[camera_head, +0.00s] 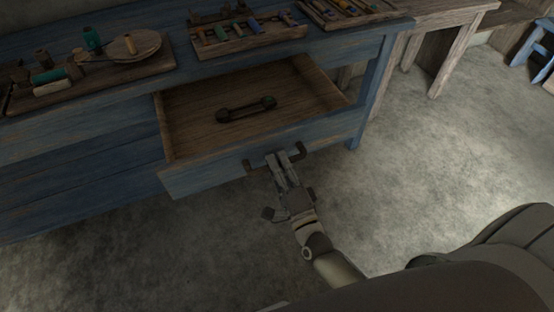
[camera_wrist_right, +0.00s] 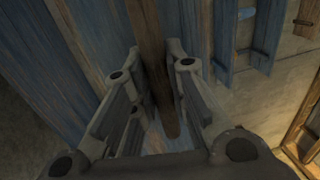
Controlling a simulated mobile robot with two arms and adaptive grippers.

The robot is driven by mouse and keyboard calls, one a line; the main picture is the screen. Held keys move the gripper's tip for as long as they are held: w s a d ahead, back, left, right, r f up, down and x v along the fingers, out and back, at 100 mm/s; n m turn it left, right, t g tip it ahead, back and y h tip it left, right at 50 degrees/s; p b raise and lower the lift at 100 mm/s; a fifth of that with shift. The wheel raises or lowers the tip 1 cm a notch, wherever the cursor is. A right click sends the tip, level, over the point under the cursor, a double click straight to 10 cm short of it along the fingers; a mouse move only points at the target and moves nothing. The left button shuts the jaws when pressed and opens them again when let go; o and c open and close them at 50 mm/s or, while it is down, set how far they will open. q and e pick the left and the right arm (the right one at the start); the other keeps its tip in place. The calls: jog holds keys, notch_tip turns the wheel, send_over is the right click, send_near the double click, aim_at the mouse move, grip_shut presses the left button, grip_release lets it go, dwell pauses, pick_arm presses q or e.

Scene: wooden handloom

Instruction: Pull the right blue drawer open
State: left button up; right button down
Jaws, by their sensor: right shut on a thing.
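The right blue drawer (camera_head: 240,165) stands pulled out from the blue table, with its wooden inside showing. A dark handle is on its front (camera_head: 298,150). My right gripper (camera_head: 276,158) is at that handle and shut on it. In the right wrist view the brown handle bar (camera_wrist_right: 154,75) passes between the two fingers (camera_wrist_right: 160,90), with the blue drawer front behind it. The middle of the handle is partly hidden by the fingers in the head view. My left gripper is not in view.
A dark dumbbell-shaped object (camera_head: 246,108) lies inside the drawer. A wooden tray of spools (camera_head: 100,65) and a tool box (camera_head: 248,40) stand on the blue tabletop (camera_head: 187,72). The stone floor (camera_head: 450,140) to the right is clear.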

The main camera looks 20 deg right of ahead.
jog(key=c, duration=1.4)
grip_release()
jog(key=s, duration=0.4)
jog(key=s+f, duration=0.1)
jog(key=s, duration=0.3)
jog(key=s+f, duration=0.1)
jog(key=s, duration=0.2)
jog(key=shift+s+d+f, duration=0.2)
jog(key=shift+s, duration=0.2)
